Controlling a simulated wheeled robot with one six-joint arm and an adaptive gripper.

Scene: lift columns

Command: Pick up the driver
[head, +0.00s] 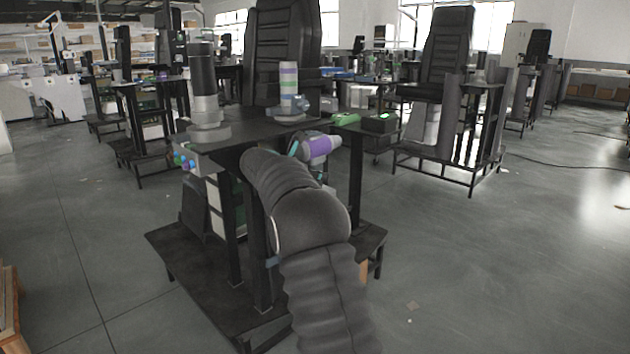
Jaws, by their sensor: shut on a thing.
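My black-sleeved arm rises from the bottom middle and bends toward the near edge of a dark worktable (250,133). A grey, teal and purple part, apparently my wrist, shows at the table's front edge, just beyond the sleeve. The fingers of my gripper cannot be made out; they seem hidden behind the arm and wrist. I cannot pick out the driver with certainty, and whatever the gripper holds is not visible. A green object (345,119) and a dark box with a green top (380,123) lie on the surface to the right of the wrist.
A grey and black upright unit (204,90) and a shorter banded column (288,88) stand on the table. A black high-backed seat (283,50) rises behind. Coloured knobs (185,161) are at the front left. Similar stations fill the back; open floor (520,250) lies right.

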